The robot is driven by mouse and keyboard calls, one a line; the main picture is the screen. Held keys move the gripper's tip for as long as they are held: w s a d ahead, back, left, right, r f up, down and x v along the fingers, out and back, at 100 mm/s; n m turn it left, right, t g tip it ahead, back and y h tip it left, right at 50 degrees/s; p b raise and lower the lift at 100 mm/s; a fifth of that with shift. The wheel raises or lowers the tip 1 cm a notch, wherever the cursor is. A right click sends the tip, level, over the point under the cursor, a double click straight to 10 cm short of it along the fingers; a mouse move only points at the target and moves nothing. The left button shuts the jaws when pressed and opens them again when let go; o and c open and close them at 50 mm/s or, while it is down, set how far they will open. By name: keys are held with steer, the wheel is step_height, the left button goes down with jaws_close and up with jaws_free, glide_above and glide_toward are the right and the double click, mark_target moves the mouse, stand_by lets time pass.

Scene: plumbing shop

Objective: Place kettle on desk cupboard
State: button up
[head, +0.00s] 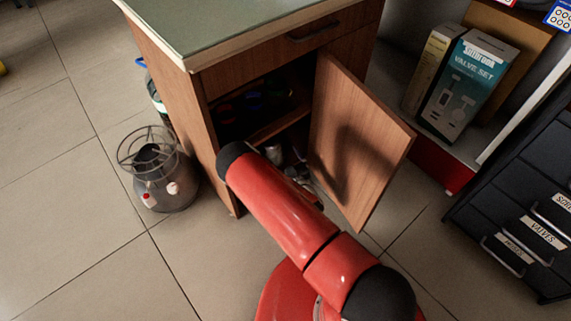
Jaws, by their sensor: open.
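The desk cupboard (225,110) is a brown wooden unit with a green top (225,22) in the upper middle of the head view. Its door (355,140) stands open to the right and shows dark shelves inside. The part of the green top in view is bare. I cannot make out a kettle for sure. A small silvery object (273,153) shows low in the cupboard opening, partly hidden by my red arm, and is too small to identify.
A grey round metal object with a wire ring (165,180) stands on the floor left of the cupboard. A teal valve-set box (468,85) sits on a shelf at right. A dark drawer cabinet (520,205) stands at far right.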

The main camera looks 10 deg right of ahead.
steer(key=shift+v, duration=1.6)
steer(key=shift+s, duration=0.1)
